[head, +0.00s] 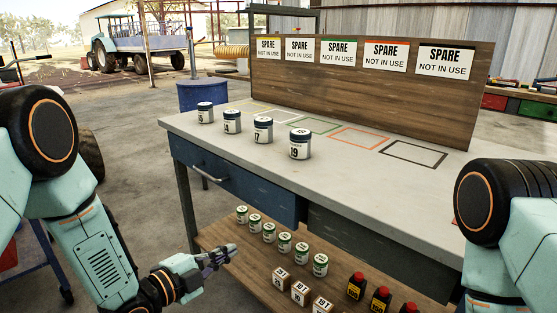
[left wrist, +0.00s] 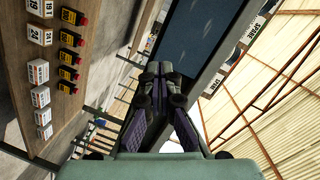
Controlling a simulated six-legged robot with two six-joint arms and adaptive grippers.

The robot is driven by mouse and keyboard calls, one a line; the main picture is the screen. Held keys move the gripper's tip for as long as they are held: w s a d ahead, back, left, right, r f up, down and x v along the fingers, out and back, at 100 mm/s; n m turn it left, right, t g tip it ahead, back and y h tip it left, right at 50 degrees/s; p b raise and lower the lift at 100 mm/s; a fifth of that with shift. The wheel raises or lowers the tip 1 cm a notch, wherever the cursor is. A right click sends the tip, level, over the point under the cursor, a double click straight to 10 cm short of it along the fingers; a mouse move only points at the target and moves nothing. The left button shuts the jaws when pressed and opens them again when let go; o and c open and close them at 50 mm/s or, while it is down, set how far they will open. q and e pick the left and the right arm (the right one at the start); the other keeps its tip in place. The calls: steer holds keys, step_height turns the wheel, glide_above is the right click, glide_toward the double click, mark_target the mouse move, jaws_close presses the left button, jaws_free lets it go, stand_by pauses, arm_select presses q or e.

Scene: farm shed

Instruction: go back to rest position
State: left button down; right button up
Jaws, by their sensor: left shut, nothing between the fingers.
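My left gripper (head: 222,256) is shut and empty. In the head view it hangs at the front of the workbench, below the blue drawer (head: 228,184) and left of the cans on the lower shelf. It also shows in the left wrist view (left wrist: 161,68), fingers together, with nothing between them. My left arm comes down from the left edge of the head view. My right arm shows only in part at the right edge, and its gripper is out of view.
The workbench top (head: 330,185) carries several numbered cans, one being the nearest can (head: 300,145). The lower shelf (head: 232,284) holds green-labelled cans (head: 285,243), white boxes (head: 300,293) and dark red-capped bottles (head: 381,298). A board (head: 375,103) with SPARE signs stands behind. Open floor lies to the left.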

arm_select(q)
steer(key=s+a+f+n+g+y+p, duration=0.1)
steer(key=s+a+f+n+g+y, duration=0.25)
steer(key=s+f+n, duration=0.4)
steer(key=s+a+f+n+g+y+p, duration=0.1)
steer(key=s+a+f+n+g+y, duration=0.2)
steer(key=s+f+n, duration=0.4)
steer(key=s+a+n+g+y+p, duration=0.1)
steer(key=s+n+g+p, duration=0.1)
steer(key=s, duration=0.9)
steer(key=s+n+g+y+p, duration=0.2)
steer(key=s+n+g, duration=0.2)
steer(key=s, duration=0.7)
steer(key=shift+s+a+r+g, duration=0.15)
steer(key=shift+s+a+g, duration=0.2)
steer(key=shift+s, duration=0.05)
